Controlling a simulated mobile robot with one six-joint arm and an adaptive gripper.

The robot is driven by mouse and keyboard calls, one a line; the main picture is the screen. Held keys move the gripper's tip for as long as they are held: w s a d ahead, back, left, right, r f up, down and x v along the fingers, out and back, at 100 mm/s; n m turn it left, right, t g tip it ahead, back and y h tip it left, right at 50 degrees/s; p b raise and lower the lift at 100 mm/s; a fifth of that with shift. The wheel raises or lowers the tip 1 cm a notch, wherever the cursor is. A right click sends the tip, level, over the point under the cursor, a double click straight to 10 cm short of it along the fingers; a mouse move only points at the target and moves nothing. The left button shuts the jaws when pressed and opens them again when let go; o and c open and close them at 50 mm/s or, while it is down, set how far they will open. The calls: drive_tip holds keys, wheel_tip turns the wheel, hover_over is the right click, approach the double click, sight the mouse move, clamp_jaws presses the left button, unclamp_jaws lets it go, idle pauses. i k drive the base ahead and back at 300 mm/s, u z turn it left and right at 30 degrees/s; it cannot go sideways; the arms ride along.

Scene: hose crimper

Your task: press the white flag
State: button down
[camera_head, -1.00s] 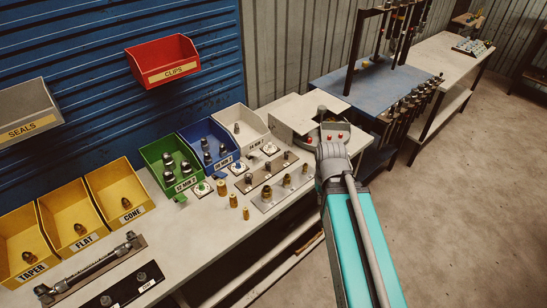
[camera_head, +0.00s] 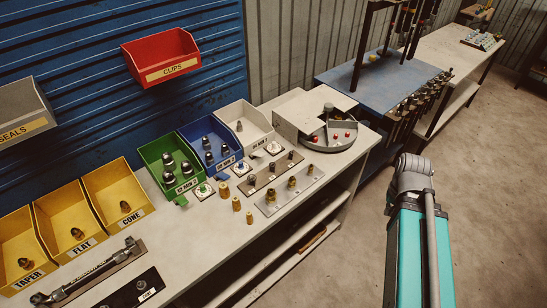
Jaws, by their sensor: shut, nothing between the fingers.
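Three small white square plates with buttons stand on the bench in front of the bins. The one by the white bin (camera_head: 246,122) has a pale button (camera_head: 273,148), which I take for the white flag; it is too small to see clearly. The others have a green button (camera_head: 203,190) and a blue button (camera_head: 239,167). My arm rises at the right, over the floor and well right of the bench. Its grey wrist end shows, but my gripper's fingers are hidden behind it or out of sight.
Green (camera_head: 170,165) and blue (camera_head: 211,145) bins hold fittings. Metal plates with fittings (camera_head: 289,190) and brass pieces (camera_head: 236,204) lie in front. A round turntable (camera_head: 330,139) with red knobs sits at the bench's right end. The floor (camera_head: 490,190) at right is open.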

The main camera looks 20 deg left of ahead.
sight(259, 154)
drive_tip(key=z, duration=0.05)
drive_tip(key=k, duration=1.05)
drive_tip(key=u, duration=0.9)
drive_tip(key=i, duration=1)
drive_tip(key=z, duration=0.1)
